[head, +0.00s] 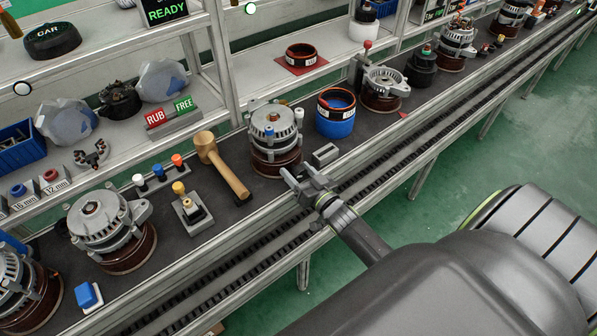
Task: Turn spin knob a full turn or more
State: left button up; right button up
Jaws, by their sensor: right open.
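An alternator (275,152) stands upright on a copper-brown round base on the dark bench strip, right of the mallet. I cannot tell for sure which of these is the spin knob. My right gripper (296,174) is open and empty at the bench's front edge, just in front of and below this alternator. It appears apart from it. My left gripper is not in view.
A wooden mallet (221,165) and a yellow-topped switch box (189,208) lie to the left. A small grey block (325,154) and a blue tub (336,114) stand to the right. A red and green RUB/FREE sign (169,113) is behind. A conveyor rail runs along the front.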

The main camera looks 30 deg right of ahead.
jog(key=c, duration=1)
jog(key=shift+o, duration=0.2)
jog(key=n+b, duration=0.1)
jog(key=n, duration=0.3)
jog(key=shift+f+n, duration=0.1)
jog(key=shift+n, duration=0.2)
jog(key=shift+n+b, duration=0.7)
jog(key=shift+n, duration=1.2)
jog(key=o, duration=1)
jog(key=shift+c, duration=0.2)
